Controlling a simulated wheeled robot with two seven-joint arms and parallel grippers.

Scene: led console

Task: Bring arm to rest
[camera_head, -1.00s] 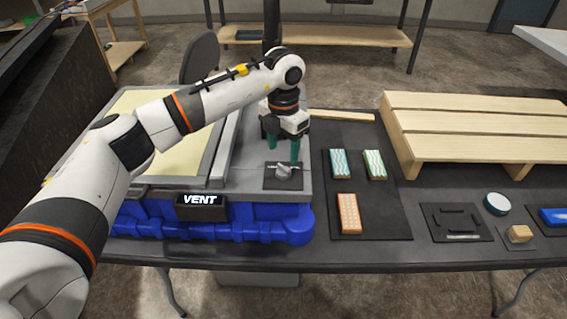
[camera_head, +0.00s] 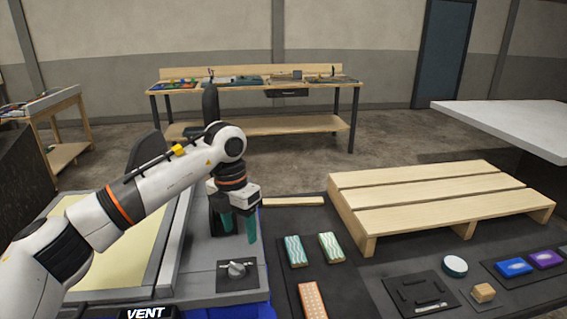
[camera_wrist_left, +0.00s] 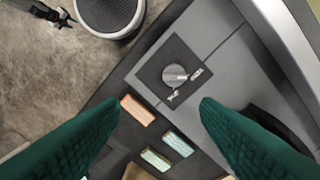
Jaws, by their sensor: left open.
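My left arm comes in from the left in the head view. Its gripper (camera_head: 238,229) points down above the grey console (camera_head: 190,262), with its green fingers apart and nothing between them. A silver knob (camera_head: 236,268) on a dark square plate sits on the console, just in front of the gripper. In the left wrist view, the open fingers (camera_wrist_left: 160,112) frame the same knob (camera_wrist_left: 174,76), which lies beyond the tips and apart from them.
Patterned blocks, teal (camera_head: 295,251), green (camera_head: 332,247) and orange (camera_head: 312,300), lie on a dark mat right of the console. A slatted wooden platform (camera_head: 430,195) stands farther right.

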